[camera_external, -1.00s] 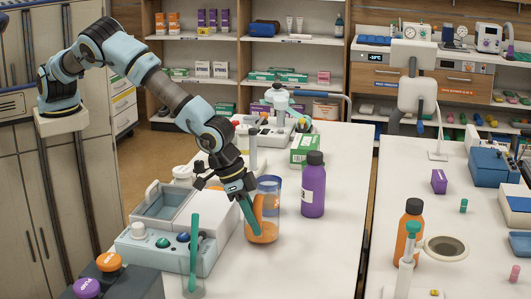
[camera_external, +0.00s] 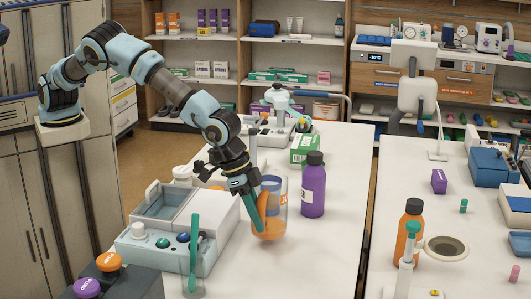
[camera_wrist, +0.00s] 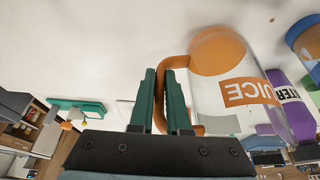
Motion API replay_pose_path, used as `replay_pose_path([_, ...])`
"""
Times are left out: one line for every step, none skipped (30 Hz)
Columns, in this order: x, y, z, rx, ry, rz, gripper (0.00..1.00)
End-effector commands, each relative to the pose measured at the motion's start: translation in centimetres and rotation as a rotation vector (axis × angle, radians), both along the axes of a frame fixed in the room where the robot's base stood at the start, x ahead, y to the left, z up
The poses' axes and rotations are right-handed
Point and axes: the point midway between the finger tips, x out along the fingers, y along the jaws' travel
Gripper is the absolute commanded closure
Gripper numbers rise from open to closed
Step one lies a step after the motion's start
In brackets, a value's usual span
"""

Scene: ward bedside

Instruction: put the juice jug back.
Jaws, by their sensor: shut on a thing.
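The juice jug (camera_external: 273,212) is a clear, upright vessel with an orange handle and orange juice low inside. It is over the white table, left of the purple bottle; I cannot tell whether its base touches the tabletop. My gripper (camera_external: 257,222) reaches down to the jug's left side. In the wrist view, the green fingers of my gripper (camera_wrist: 167,80) are shut on the orange handle, one on each side. There the juice jug (camera_wrist: 235,90) appears right of the fingers, with its orange "JUICE" label upside down.
A purple bottle (camera_external: 313,185) stands close right of the jug. A grey-white device with a bin (camera_external: 165,240) is to the left. A green-and-white box (camera_external: 305,148) stands behind. The table (camera_external: 320,255) is clear in front and to the right.

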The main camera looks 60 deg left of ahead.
Motion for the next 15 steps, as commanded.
replay_pose_path([0.4, -0.4, 0.0, -0.011, 0.002, -0.039, 1.00])
replay_pose_path([0.5, -0.6, 0.4, -0.010, 0.006, -0.068, 1.00])
replay_pose_path([0.7, -0.7, 1.1, -0.011, 0.004, -0.105, 1.00])
replay_pose_path([0.8, -0.8, 1.6, -0.012, 0.004, -0.133, 1.00])
replay_pose_path([0.9, -0.9, 2.1, -0.013, 0.004, -0.159, 1.00])
replay_pose_path([1.0, -0.9, 2.8, -0.014, 0.001, -0.194, 1.00])
replay_pose_path([1.1, -0.9, 3.4, -0.015, -0.002, -0.219, 1.00])
replay_pose_path([1.3, -0.9, 3.9, -0.016, -0.005, -0.241, 1.00])
replay_pose_path([1.3, -0.9, 4.5, -0.017, -0.007, -0.269, 1.00])
replay_pose_path([1.4, -0.9, 4.9, -0.019, -0.010, -0.288, 1.00])
replay_pose_path([1.5, -0.8, 5.3, -0.018, -0.014, -0.304, 1.00])
replay_pose_path([1.6, -0.8, 5.8, -0.018, -0.017, -0.322, 1.00])
replay_pose_path([1.6, -0.8, 6.2, -0.019, -0.019, -0.336, 1.00])
replay_pose_path([1.6, -0.7, 6.4, -0.019, -0.020, -0.345, 1.00])
replay_pose_path([1.6, -0.7, 6.5, -0.018, -0.022, -0.355, 1.00])
